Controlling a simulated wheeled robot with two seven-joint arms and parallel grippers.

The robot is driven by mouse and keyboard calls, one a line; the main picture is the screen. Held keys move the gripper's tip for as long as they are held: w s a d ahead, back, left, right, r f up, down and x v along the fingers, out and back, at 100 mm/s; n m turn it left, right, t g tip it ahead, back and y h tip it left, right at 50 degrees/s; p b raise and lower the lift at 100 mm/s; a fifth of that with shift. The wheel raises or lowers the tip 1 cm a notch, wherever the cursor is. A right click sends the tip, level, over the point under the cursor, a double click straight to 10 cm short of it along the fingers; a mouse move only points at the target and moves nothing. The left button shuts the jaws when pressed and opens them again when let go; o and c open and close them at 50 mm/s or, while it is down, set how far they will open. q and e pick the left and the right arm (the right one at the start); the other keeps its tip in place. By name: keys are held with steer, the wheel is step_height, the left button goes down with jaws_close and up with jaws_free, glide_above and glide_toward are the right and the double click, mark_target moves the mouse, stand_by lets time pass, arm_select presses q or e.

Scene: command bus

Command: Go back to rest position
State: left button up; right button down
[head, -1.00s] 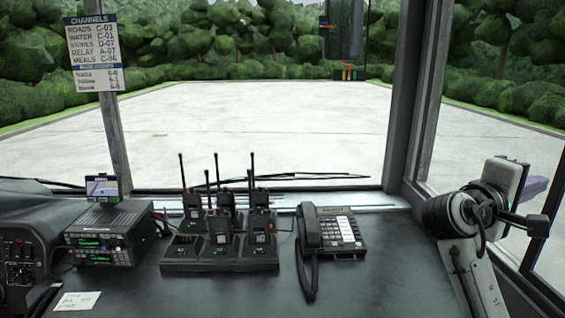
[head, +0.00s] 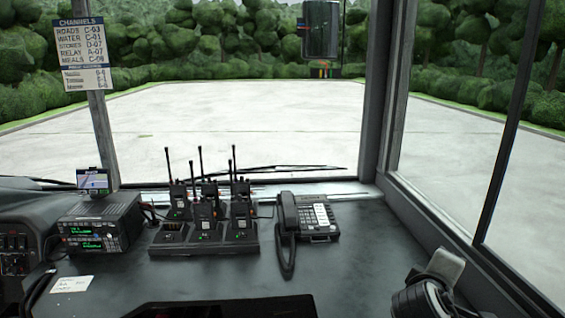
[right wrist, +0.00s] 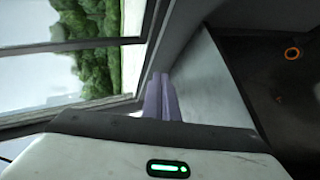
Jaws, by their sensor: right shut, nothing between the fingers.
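My right gripper shows in the right wrist view, its two lilac fingers (right wrist: 162,97) side by side and shut, with nothing between them. They point toward the window side, beside a grey wall or panel. In the head view only part of my right arm shows at the bottom right corner; the fingers cannot be made out there. My left gripper is in neither view.
A charger rack (head: 165,248) with several handheld radios stands mid-dash, a desk phone (head: 318,217) right of it. A radio unit (head: 95,228) and a paper note (head: 70,284) are at left. The window post (head: 376,95) rises behind. Dash right of the phone is mostly clear.

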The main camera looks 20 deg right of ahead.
steer(key=s+a+f+y, duration=0.3)
steer(key=s+a+f, duration=0.1)
steer(key=a+f, duration=0.25)
steer(key=s+a+f+y, duration=0.3)
steer(key=s+a+f, duration=0.15)
steer(key=f, duration=0.35)
steer(key=s+a+f+m+g+y, duration=0.1)
steer(key=s+a+f+g+y, duration=0.15)
steer(key=s+a, duration=0.4)
steer(key=s+a+f+m+g+y, duration=0.1)
steer(key=s+a+f+y, duration=0.3)
steer(key=s+a, duration=0.3)
steer(key=w+a+f+t, duration=0.2)
steer(key=w+a+f, duration=0.1)
steer(key=f, duration=0.3)
steer(key=w+a+f+t+y, duration=0.1)
steer(key=w+a+f+t, duration=0.1)
steer(key=f, duration=0.4)
steer(key=shift+w+a+t, duration=0.4)
steer(key=shift+w+t, duration=0.05)
steer(key=shift+t, duration=0.2)
steer(key=shift+d+y, duration=0.15)
steer(key=shift+y, duration=0.1)
